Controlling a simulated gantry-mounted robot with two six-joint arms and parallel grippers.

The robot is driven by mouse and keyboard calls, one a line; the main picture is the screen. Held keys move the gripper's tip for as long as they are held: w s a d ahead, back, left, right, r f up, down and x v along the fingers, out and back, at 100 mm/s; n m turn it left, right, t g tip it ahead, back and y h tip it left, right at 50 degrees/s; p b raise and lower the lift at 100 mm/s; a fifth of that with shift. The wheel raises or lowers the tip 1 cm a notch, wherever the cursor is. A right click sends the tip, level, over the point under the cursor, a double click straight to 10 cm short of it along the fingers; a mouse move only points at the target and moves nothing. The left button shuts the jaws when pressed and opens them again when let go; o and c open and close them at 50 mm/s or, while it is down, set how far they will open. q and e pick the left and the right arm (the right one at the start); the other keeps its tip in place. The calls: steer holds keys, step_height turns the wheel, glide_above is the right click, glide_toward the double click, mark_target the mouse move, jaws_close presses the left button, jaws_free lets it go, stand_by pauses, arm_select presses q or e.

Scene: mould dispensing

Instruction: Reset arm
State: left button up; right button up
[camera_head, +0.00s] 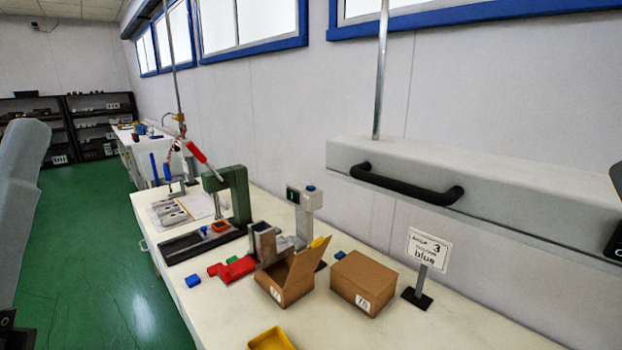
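No gripper fingers show in the camera_head view. A pale grey link of my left arm (22,190) stands along the left edge, and a small dark piece shows below it in the lower left corner. A dark part is cut off at the right edge; I cannot tell what it belongs to.
A green press-like frame (240,195), a grey device with a display (305,210), red pieces (236,269), a blue block (193,281) and a yellow tray (270,340) stand on the bench. A white beam with a black handle (405,184) spans the right. Green floor lies clear at left.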

arm_select(q)
step_height(320, 180, up, 36)
steer(key=w+d+g+h+p, duration=0.1)
steer(key=h+p, duration=0.3)
steer(key=p, duration=3.4)
steer(key=shift+w+d, duration=0.35)
steer(key=shift+d, duration=0.1)
steer(key=shift+f, duration=0.1)
steer(key=shift+y, duration=0.3)
